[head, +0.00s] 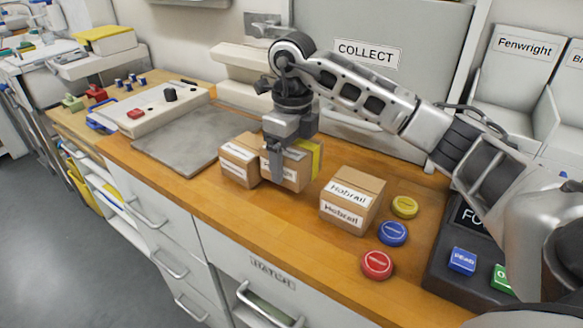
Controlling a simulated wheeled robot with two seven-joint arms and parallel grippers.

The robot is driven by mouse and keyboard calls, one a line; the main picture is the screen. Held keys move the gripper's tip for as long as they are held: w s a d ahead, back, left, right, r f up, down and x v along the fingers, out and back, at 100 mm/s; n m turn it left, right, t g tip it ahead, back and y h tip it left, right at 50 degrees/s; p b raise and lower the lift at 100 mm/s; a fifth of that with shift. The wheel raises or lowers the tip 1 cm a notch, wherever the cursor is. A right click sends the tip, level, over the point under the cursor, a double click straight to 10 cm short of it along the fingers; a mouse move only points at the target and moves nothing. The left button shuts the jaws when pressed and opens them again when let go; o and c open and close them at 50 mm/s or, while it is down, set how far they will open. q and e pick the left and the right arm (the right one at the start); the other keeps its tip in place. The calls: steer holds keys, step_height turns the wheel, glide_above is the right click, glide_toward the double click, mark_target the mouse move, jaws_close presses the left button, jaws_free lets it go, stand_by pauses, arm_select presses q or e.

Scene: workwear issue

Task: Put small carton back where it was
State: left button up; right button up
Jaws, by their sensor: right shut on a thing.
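My right gripper (276,160) comes down from above and is shut on a small brown carton (294,174). A finger covers part of its front, and a yellow patch shows at its right end. This carton is at or just above the wooden counter; I cannot tell whether it rests there. A second small carton (238,163) with white labels stands close on its left, perhaps touching. A third carton (351,200), labelled Hobrail, stands apart to the right. My left gripper is not in view.
Yellow (404,206), blue (392,233) and red (376,264) round discs lie right of the Hobrail carton. A dark panel (440,270) with coloured blocks is at the right. A grey mat (184,140) lies left of the cartons. A COLLECT sign (367,53) is behind.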

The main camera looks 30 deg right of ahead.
steer(key=shift+w+f, duration=0.25)
steer(key=shift+f, duration=1.8)
steer(key=o, duration=1.1)
step_height(320, 180, up, 12)
steer(key=shift+r+p, duration=0.25)
steer(key=shift+p, duration=0.15)
